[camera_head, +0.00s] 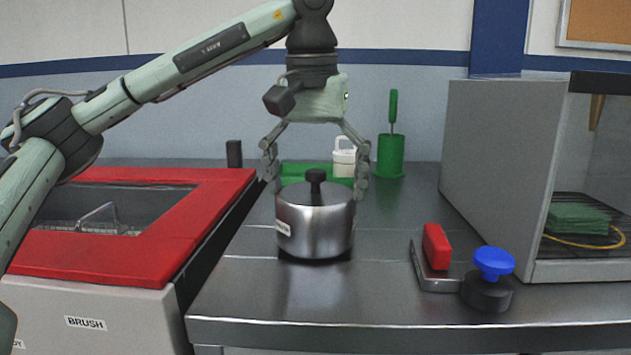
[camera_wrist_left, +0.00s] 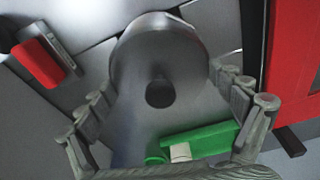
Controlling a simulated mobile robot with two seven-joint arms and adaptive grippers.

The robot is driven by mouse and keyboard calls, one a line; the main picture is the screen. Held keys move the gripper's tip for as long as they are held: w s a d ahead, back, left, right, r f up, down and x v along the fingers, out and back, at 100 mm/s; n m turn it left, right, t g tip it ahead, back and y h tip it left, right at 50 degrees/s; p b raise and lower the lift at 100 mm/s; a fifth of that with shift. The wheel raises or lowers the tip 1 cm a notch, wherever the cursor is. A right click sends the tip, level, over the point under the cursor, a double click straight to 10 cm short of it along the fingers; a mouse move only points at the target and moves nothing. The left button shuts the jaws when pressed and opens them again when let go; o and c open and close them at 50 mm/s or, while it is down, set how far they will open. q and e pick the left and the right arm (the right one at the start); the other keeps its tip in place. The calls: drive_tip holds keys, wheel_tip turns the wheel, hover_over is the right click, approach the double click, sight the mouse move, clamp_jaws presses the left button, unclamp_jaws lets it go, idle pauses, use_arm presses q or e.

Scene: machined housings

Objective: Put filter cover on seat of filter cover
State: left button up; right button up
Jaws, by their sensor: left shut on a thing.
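The likely filter cover is a steel cylinder (camera_head: 314,228) with a black knob on top and a small label on its left side. My left gripper (camera_head: 316,186) points down over it, shut on it with one finger at each side of its upper rim. In the left wrist view the cylinder (camera_wrist_left: 160,55) lies between the fingers, knob facing the camera. A dark patch (camera_head: 314,257) shows directly under the cylinder; I cannot tell whether it is a seat or shadow, or whether the cylinder touches it. No seat is clearly recognisable. My right gripper is not in view.
A grey block with a red part (camera_head: 436,247) and a blue knob on a black base (camera_head: 490,272) stand to the right. A green tray (camera_head: 300,172), a white container (camera_head: 344,160) and a green holder (camera_head: 390,155) are behind. A red-framed basin (camera_head: 95,250) is left; a grey cabinet (camera_head: 495,160) right.

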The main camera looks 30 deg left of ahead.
use_arm(q)
drive_tip(key=shift+f, duration=0.25)
idle(0.6)
drive_tip(key=o, duration=1.2)
drive_tip(key=r, duration=0.4)
drive_tip(key=s+r, duration=0.1)
drive_tip(key=r, duration=0.7)
drive_tip(key=shift+s+d, duration=0.2)
drive_tip(key=shift+s, duration=0.05)
